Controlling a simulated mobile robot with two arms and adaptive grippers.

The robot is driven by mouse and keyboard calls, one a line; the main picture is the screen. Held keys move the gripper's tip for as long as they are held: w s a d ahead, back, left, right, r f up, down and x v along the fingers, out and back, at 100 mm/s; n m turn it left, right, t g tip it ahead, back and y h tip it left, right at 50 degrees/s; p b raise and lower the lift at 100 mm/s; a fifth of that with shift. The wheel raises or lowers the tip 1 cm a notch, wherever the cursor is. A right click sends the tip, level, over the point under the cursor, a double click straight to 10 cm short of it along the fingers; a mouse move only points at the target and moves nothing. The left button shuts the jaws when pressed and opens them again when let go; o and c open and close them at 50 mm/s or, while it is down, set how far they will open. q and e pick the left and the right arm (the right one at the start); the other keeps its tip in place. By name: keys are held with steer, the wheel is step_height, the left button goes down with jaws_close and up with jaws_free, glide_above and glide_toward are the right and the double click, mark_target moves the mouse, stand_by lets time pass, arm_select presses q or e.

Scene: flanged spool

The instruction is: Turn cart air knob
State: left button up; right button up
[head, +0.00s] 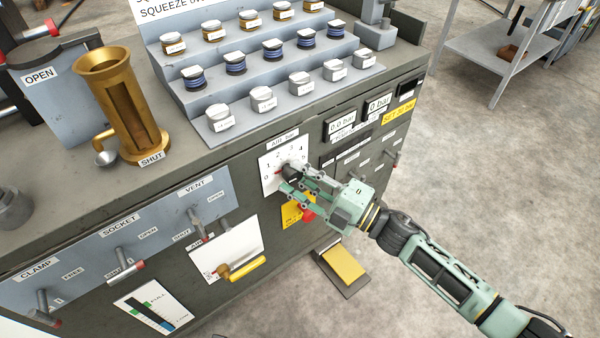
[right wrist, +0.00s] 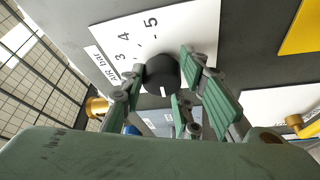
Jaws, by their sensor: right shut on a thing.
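The air knob (right wrist: 162,72) is round and black with a white pointer mark. It sits on a white dial plate (right wrist: 185,30) labelled "AIR bar", with numbers around it. In the head view the dial plate (head: 268,182) is on the cabinet's front, and the knob is largely hidden by fingers. My right gripper (head: 292,180) is shut on the knob, with green fingers on both sides of it; the right wrist view shows the fingers (right wrist: 163,78) around it too. In that view the pointer mark faces the gripper's palm. My left gripper is not in view.
A red button on a yellow plate (head: 291,214) is just below my right gripper. A yellow-handled lever (head: 243,268) is lower left. Stepped racks of small spools (head: 262,105) and a brass funnel-topped cylinder (head: 120,100) stand on the cabinet. A yellow pedal (head: 342,263) is on the floor.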

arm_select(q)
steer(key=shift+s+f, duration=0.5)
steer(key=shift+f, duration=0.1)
arm_select(e)
steer(key=shift+w+d+r+n, duration=0.15)
steer(key=shift+w+r+n, duration=0.1)
steer(key=shift+r+n, duration=0.2)
steer(key=o, duration=1)
steer(key=shift+s, duration=0.1)
steer(key=shift+f, duration=0.2)
steer(key=shift+s, duration=0.1)
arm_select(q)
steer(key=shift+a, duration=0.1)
arm_select(e)
steer(key=v, duration=1.2)
